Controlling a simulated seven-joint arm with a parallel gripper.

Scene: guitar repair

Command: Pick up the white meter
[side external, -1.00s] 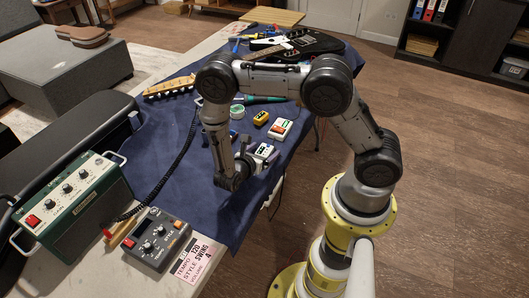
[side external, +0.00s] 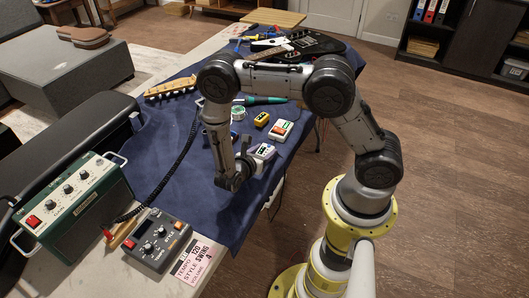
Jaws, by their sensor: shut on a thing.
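My gripper (side external: 241,173) points down over the right part of the blue cloth. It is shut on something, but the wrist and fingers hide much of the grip. A small pale, purplish box with dark and green marks on top (side external: 264,151) shows just right of the fingers. I cannot tell its outline clearly from the gripper, and I take the held thing to be the white meter. Whether it touches the cloth is not clear.
A white box with orange and green parts (side external: 281,130) and a yellow pedal (side external: 261,119) lie behind the gripper. A grey control box (side external: 152,240) and a green amplifier (side external: 75,208) stand front left.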

